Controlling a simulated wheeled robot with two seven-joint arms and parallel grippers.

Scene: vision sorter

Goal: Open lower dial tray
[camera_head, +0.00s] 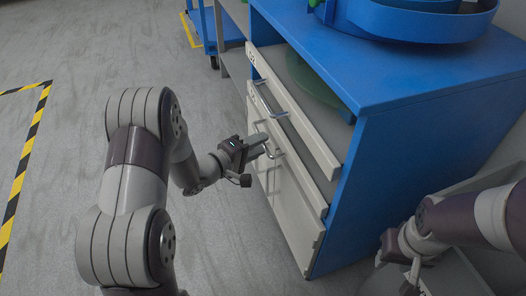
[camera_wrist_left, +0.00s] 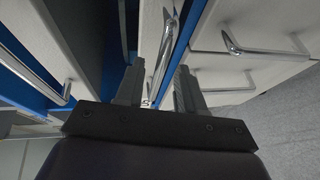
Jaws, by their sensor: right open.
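The blue cabinet (camera_head: 400,70) has white fronts with metal bar handles. An upper tray front (camera_head: 300,105) stands out a little, with a green round plate (camera_head: 312,80) behind it. A lower tray front (camera_head: 290,150) sits beneath it, above a door (camera_head: 290,205). My left gripper (camera_head: 264,143) is at the lower tray front's handle. In the left wrist view its fingers (camera_wrist_left: 157,88) are apart, with a metal handle (camera_wrist_left: 163,45) running between them; contact cannot be told. My right gripper (camera_head: 410,280) is open and empty, low at the right, partly hidden by its own arm.
A blue round bowl-like unit (camera_head: 420,18) stands on the cabinet top. A grey bin (camera_head: 455,275) is at the lower right. A blue cart (camera_head: 210,30) stands at the back. The floor at the left is clear, with yellow-black tape (camera_head: 25,155).

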